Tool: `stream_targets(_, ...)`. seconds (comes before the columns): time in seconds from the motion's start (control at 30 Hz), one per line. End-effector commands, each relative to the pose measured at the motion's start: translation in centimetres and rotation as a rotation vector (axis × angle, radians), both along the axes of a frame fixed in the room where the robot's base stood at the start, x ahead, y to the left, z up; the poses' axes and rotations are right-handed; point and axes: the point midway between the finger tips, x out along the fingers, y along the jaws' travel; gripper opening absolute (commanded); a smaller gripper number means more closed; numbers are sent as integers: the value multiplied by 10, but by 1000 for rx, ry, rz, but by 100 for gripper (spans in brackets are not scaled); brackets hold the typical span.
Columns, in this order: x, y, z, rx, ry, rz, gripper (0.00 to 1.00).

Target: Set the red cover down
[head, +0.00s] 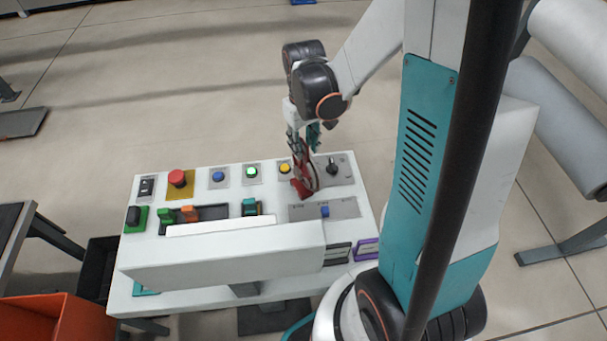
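The red cover (305,177) is at the right part of the white control panel, between a yellow button (284,169) and a dark rotary knob (332,165). It stands up tall and tilted, with its lower end at or just above the panel top; I cannot tell whether it touches. My gripper (303,145) points down from above, with its fingers around the upper part of the cover, and looks shut on it. The fingers hide the cover's top. What lies under the cover is hidden.
An orange bin (60,318) stands at the lower left.

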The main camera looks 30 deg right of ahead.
Motion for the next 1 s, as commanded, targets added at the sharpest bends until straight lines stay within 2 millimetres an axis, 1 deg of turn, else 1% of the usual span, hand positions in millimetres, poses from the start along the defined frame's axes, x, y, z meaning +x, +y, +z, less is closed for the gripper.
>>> stream_targets(0.13, 0, 0, 0, 0, 0, 0, 30)
stream_targets(0.17, 0, 0, 0, 0, 0, 0, 28)
stream_targets(0.2, 0, 0, 0, 0, 0, 0, 19)
stream_targets(0.27, 0, 0, 0, 0, 0, 0, 5)
stream_targets(0.3, 0, 0, 0, 0, 0, 0, 0)
stream_targets(0.8, 0, 0, 2, 0, 0, 0, 0)
stream_targets(0.93, 0, 0, 9, 0, 0, 0, 0)
stream_targets(1.0, 0, 0, 17, 0, 0, 0, 0)
